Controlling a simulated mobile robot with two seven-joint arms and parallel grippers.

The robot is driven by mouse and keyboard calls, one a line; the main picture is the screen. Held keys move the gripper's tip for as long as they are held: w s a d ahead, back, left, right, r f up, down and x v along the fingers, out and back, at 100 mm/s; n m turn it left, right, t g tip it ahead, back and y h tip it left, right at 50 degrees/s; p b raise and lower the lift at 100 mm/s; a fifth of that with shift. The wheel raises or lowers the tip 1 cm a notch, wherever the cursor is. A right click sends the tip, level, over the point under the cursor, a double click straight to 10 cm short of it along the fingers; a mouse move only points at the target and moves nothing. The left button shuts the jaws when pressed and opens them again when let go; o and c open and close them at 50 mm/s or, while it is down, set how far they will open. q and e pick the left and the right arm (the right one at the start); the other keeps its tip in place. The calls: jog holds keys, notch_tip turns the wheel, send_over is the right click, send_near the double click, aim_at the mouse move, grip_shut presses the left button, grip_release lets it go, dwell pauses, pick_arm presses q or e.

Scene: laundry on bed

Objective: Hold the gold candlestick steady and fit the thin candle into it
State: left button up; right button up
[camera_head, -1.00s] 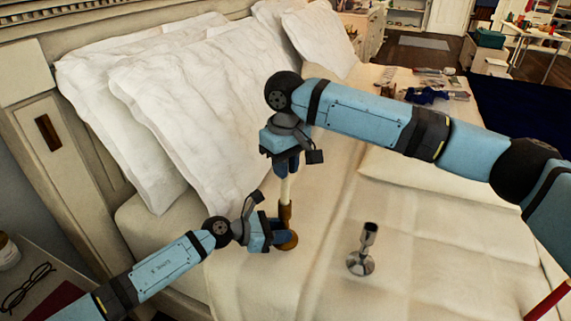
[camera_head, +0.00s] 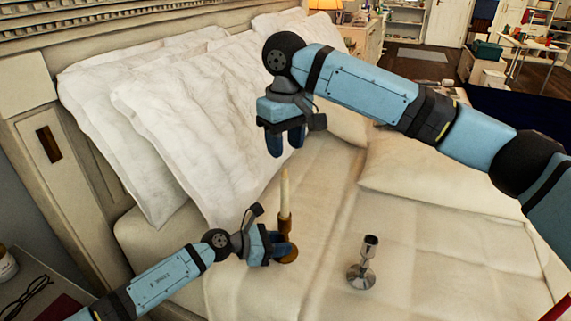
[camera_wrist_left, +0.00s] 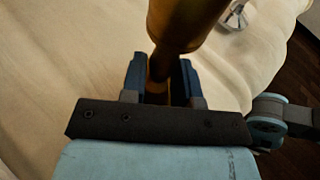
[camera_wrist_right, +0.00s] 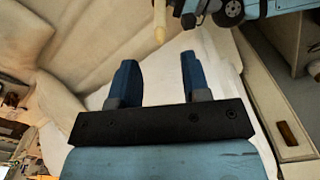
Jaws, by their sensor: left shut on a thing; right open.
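The gold candlestick (camera_head: 284,226) stands upright on the bed in the head view. My left gripper (camera_head: 280,246) is shut on its stem, low down; the left wrist view shows the gold cup (camera_wrist_left: 185,22) above the fingers (camera_wrist_left: 160,80). The thin cream candle (camera_head: 285,190) stands upright in the top of the candlestick. In the right wrist view the candle (camera_wrist_right: 159,20) shows at the top edge. My right gripper (camera_head: 285,148) is open and empty, above the candle and apart from it. How deep the candle sits is hidden in the cup.
A silver candlestick (camera_head: 363,265) stands empty on the bed to the right. White pillows (camera_head: 190,110) lean on the headboard behind. A nightstand (camera_head: 45,300) with glasses is at the lower left. The bed's right part is clear.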

pick_arm(q)
jog(key=shift+s+a+f, duration=0.15)
jog(key=shift+s+f, duration=0.05)
jog(key=shift+f, duration=0.5)
pick_arm(e)
jog(key=shift+r, duration=1.6)
pick_arm(q)
jog(key=o, duration=0.8)
jog(key=shift+w, duration=0.1)
